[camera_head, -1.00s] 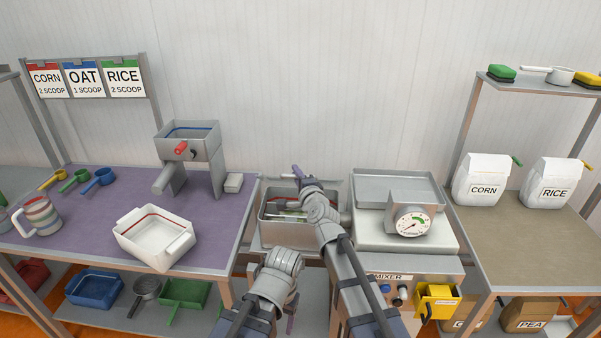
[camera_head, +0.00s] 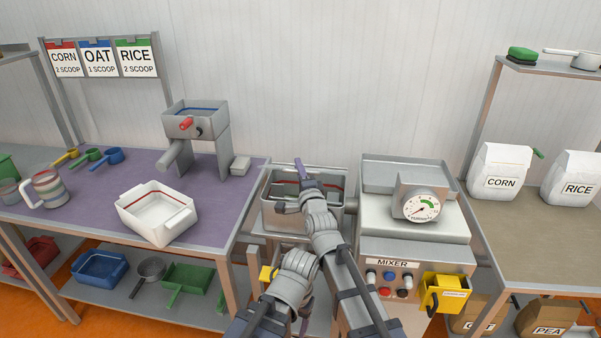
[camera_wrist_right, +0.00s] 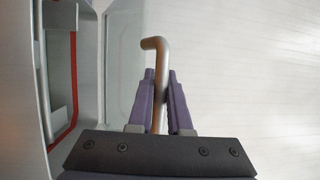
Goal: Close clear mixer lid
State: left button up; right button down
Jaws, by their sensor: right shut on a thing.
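The mixer tub (camera_head: 276,216) is a grey box with a red line inside, left of the mixer housing (camera_head: 432,250). My right gripper (camera_head: 301,170) is over the tub's back rim in the head view. In the right wrist view my right gripper (camera_wrist_right: 160,85) is shut on a brown bent handle (camera_wrist_right: 155,46). A pale see-through panel, seemingly the lid (camera_wrist_right: 123,65), stands beside the handle; its tilt is hard to tell. The lid barely shows in the head view. My left arm is in front of the tub; its gripper (camera_head: 304,308) is mostly hidden behind it.
A purple table (camera_head: 225,200) at left carries a white tray (camera_head: 150,226), scoops, a mug and a grey dispenser (camera_head: 197,130). A brown table at right holds corn (camera_head: 500,172) and rice (camera_head: 573,180) bags. A yellow box (camera_head: 444,293) hangs on the mixer front.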

jog(key=shift+s+f+b, duration=0.5)
jog(key=shift+f+b, duration=0.15)
jog(key=shift+b, duration=0.05)
jog(key=s+f+n+t+y+b, duration=0.3)
jog(key=f+b, duration=0.5)
jog(key=b, duration=0.8)
jog(key=shift+s+a+f+t, duration=0.15)
jog(key=shift+a+f+t, duration=0.1)
jog(key=shift+t, duration=0.15)
jog(key=shift+s, duration=0.1)
jog(key=c, duration=1.1)
grip_release()
jog(key=shift+s, duration=0.15)
